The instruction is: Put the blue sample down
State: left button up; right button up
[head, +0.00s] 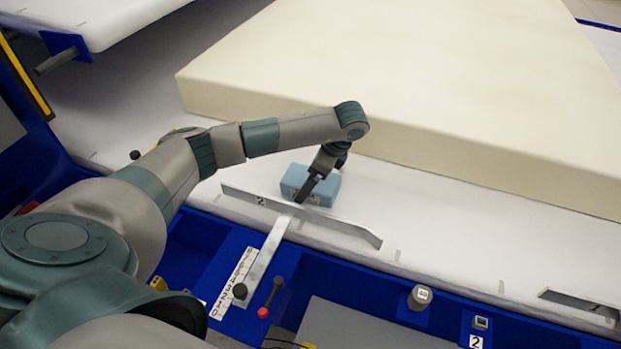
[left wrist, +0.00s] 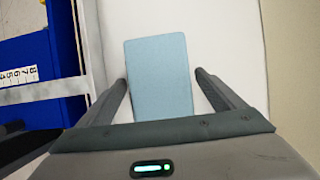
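The blue sample (head: 318,192) is a light-blue block on the white surface, just behind the metal rail. It also shows in the left wrist view (left wrist: 160,65), lying between the two fingers. My left gripper (head: 306,188) points down at the sample. In the left wrist view my left gripper (left wrist: 161,80) has a finger on each side of the sample, with a narrow gap at each side, so it looks open around it. The sample's near end is hidden by the gripper body. My right gripper is not in view.
A large cream foam slab (head: 400,75) lies behind the sample. White surface is free to the right.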

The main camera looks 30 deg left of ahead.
pick_arm(q)
jog(key=shift+w+d+r, duration=0.1)
jog(key=shift+d+r, duration=0.15)
jog(key=shift+r, duration=0.3)
jog(key=v, duration=0.3)
jog(key=shift+r, duration=0.25)
jog(key=v, duration=0.5)
jog(key=shift+d+r, duration=0.15)
jog(key=shift+r, duration=0.1)
jog(key=shift+v, duration=0.9)
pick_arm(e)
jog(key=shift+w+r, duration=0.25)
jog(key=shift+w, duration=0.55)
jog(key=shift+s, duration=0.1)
